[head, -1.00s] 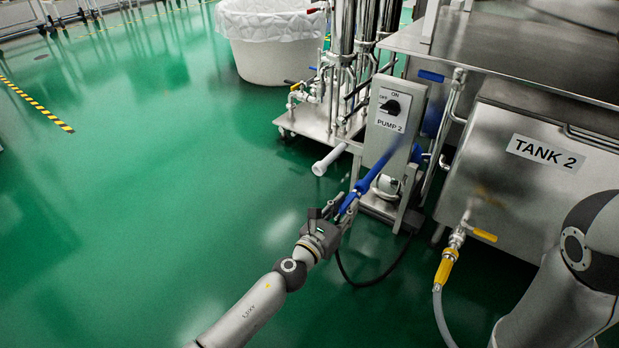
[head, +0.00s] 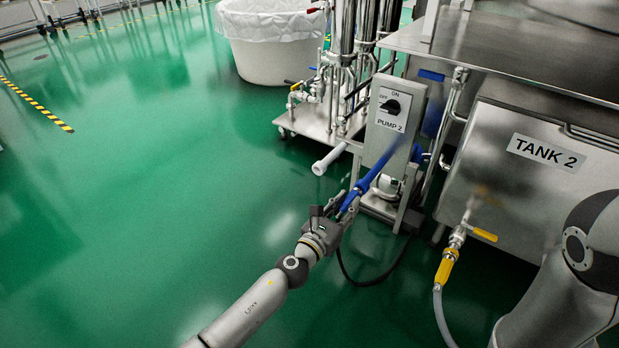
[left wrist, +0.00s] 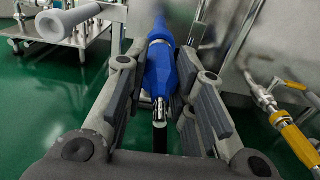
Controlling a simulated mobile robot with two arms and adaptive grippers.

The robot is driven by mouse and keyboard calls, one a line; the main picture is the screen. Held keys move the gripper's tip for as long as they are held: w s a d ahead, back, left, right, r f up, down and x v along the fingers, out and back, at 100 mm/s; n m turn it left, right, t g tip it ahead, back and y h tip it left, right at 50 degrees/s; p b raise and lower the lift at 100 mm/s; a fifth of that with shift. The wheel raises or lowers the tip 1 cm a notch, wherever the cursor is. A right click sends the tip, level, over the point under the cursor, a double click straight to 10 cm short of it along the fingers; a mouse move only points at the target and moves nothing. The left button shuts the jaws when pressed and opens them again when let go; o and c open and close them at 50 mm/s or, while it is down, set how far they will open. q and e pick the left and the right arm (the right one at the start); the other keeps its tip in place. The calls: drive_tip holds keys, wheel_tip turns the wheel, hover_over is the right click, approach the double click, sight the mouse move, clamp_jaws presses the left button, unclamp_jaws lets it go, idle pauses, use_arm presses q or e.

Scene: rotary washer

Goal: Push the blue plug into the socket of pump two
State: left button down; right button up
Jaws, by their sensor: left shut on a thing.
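The blue plug (head: 358,190) is between the fingers of my left gripper (head: 347,203), in front of the grey PUMP 2 box (head: 392,115). In the left wrist view, the shut fingers (left wrist: 155,95) flank the blue plug (left wrist: 160,68). Its metal cable end faces my palm and its other end points away, toward the pump box. A black cable (head: 372,284) hangs below the gripper. More blue continues from the plug up toward the box, blurred. I cannot tell where the plug ends and the socket begins, or how deep it sits. My right gripper is out of view.
A white pipe end (head: 328,160) juts out left of the pump. The TANK 2 housing (head: 490,190) and a yellow-handled valve (head: 452,250) stand to the right. A white lined bin (head: 270,62) is behind. The green floor at left is clear.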

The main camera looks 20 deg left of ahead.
use_arm(q)
drive_tip(key=shift+w+d, duration=0.15)
drive_tip(key=shift+w, duration=0.2)
drive_tip(key=c, duration=1.1)
unclamp_jaws()
drive_tip(key=shift+c, duration=0.2)
drive_tip(key=v, duration=1.2)
